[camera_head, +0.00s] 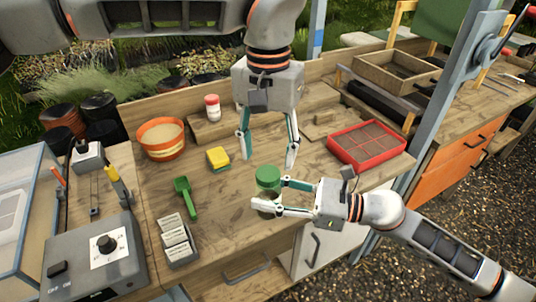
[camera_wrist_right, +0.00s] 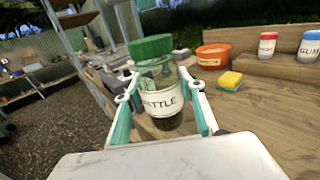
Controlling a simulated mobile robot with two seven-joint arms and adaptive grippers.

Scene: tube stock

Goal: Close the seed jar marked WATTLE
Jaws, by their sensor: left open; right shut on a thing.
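The glass jar labelled WATTLE (camera_wrist_right: 162,104) stands between the fingers of my right gripper (camera_wrist_right: 164,110), with dark contents low in it. My right gripper (camera_head: 268,196) is shut on the jar's body near the bench's front edge. A green lid (camera_head: 267,175) is at the jar's mouth; in the right wrist view the lid (camera_wrist_right: 150,47) looks tilted and shifted left of the jar. I cannot tell whether it is seated. My left gripper (camera_head: 269,160) points down with its fingers wide apart and empty, just behind and above the lid.
A red-lidded jar (camera_head: 212,108) stands on the rear step; a blue-lidded jar labelled GUM (camera_wrist_right: 309,47) shows beside it. An orange pot (camera_head: 162,140), a yellow sponge (camera_head: 218,158), a green scoop (camera_head: 186,198) and a packet box (camera_head: 177,240) lie left. A red tray (camera_head: 366,146) lies right.

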